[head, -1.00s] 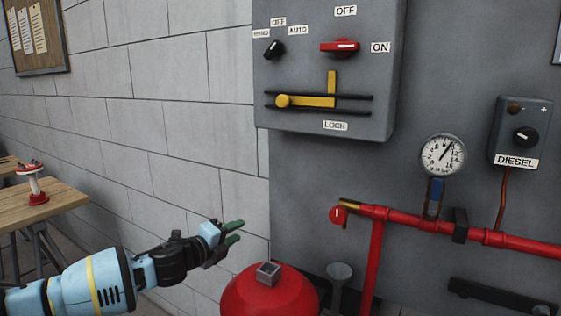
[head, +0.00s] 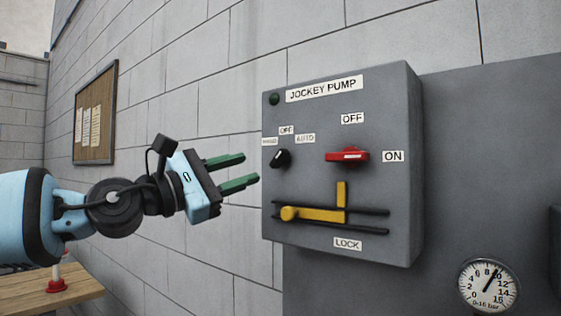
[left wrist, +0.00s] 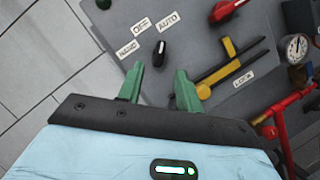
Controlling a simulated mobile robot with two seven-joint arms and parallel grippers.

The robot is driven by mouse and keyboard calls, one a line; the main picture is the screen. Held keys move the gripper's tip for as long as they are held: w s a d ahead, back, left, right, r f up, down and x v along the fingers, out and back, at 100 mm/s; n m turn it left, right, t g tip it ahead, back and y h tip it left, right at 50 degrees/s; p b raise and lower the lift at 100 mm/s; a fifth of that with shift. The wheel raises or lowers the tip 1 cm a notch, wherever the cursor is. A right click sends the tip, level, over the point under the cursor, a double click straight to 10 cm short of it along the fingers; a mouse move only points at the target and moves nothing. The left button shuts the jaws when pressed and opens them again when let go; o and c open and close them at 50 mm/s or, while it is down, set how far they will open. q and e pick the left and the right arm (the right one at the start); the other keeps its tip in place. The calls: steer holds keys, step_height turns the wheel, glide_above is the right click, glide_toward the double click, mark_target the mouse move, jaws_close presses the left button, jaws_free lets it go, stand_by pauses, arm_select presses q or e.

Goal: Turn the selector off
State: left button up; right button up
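The selector (head: 281,158) is a small black knob on the grey jockey pump panel (head: 400,120), with HAND, OFF and AUTO labels around its upper side. In the left wrist view the knob (left wrist: 160,51) appears with its white mark pointing roughly toward AUTO. My left gripper (head: 251,168) is open and empty. It is just left of the panel, its green fingers pointing toward the knob. In the left wrist view the knob lies beyond the gap between the fingertips (left wrist: 160,69), apart from them. My right gripper is in neither view.
A red switch (head: 347,155) with OFF and ON labels is right of the knob. A yellow lock slide (head: 320,214) on black rails sits below. A gauge (head: 489,285) is lower right. A wooden table (head: 70,295) is lower left; the block wall (head: 230,70) is behind.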

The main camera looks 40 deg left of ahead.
mark_target(276, 159)
arm_select(q)
steer(key=shift+p+x, duration=0.45)
steer(key=shift+x, duration=3.4)
jaws_close()
